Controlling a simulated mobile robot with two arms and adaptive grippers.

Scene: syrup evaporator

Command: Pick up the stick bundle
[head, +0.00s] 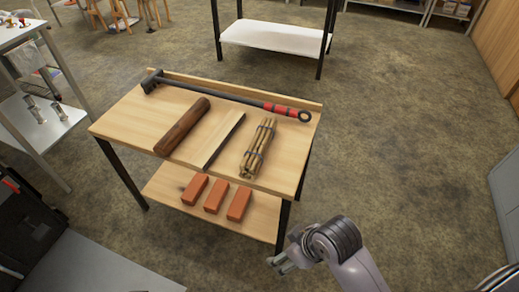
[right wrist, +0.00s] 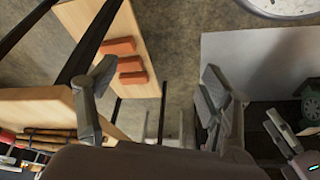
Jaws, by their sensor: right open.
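The stick bundle (head: 258,148) is a set of pale brown sticks tied with dark bands. It lies on the right part of the wooden table top (head: 140,118) in the head view. My right gripper (head: 279,262) is in front of the table, below and right of the bundle in the picture, and apart from it. Its two fingers are spread and empty in the right wrist view (right wrist: 155,90).
Three orange bricks (head: 215,195) sit on the lower shelf. A grey surface (head: 110,268) is at lower left. Floor at right is clear.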

